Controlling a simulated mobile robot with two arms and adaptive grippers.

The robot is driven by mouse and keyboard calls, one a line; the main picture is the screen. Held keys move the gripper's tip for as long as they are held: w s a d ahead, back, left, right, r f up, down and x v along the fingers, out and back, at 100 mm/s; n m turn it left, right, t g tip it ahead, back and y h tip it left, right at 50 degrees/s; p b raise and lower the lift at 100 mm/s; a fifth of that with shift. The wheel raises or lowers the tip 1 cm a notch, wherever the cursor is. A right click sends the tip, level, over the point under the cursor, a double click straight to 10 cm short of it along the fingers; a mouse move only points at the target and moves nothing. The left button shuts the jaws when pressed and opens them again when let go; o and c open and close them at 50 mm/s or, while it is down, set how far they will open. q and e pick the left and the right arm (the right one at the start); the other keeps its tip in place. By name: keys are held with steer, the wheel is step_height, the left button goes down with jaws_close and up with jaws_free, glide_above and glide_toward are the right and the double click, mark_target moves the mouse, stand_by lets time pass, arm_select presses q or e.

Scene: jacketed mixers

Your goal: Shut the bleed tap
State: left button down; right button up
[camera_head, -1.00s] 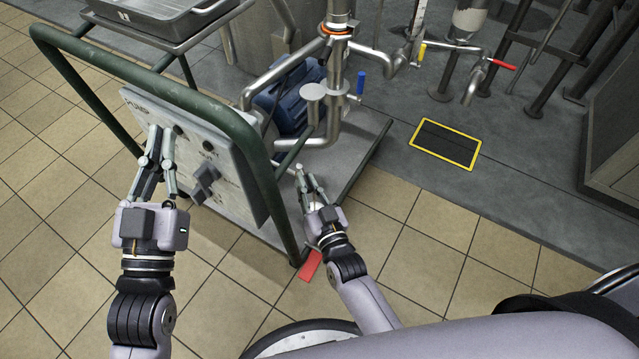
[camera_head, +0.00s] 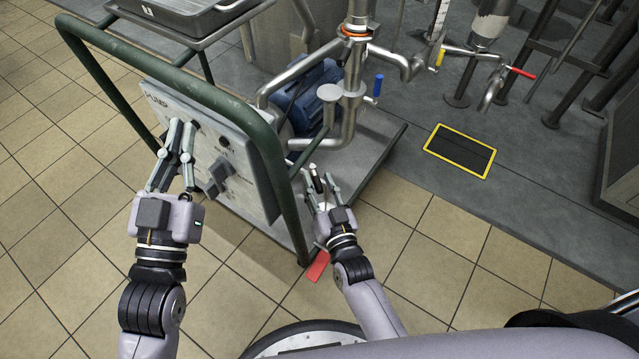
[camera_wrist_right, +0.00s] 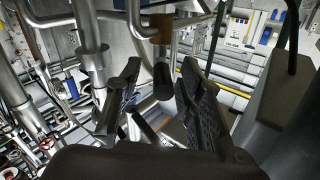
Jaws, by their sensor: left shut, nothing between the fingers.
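My right gripper (camera_head: 320,172) is open, low in front of the pump pipework, beside the green frame. In the right wrist view its fingers (camera_wrist_right: 158,82) are spread. A short dark cylinder (camera_wrist_right: 163,82) below a brown fitting (camera_wrist_right: 161,30) shows between or beyond them; I cannot tell whether it is the bleed tap's handle or whether it touches a finger. Taps with a blue handle (camera_head: 378,85), a yellow handle (camera_head: 440,57) and a red handle (camera_head: 522,73) are on the pipes; none is marked as the bleed tap. My left gripper (camera_head: 181,124) is shut and empty before the grey panel.
The grey pump panel (camera_head: 245,190) sits in a green tubular frame (camera_head: 185,97). A blue motor (camera_head: 305,100) is behind the pipes. A metal tray (camera_head: 190,12) is on top. A red plate (camera_head: 318,266) is by the frame's foot.

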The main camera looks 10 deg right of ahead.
steer(key=s+d, duration=0.1)
steer(key=s, duration=1.1)
steer(key=shift+d, duration=0.4)
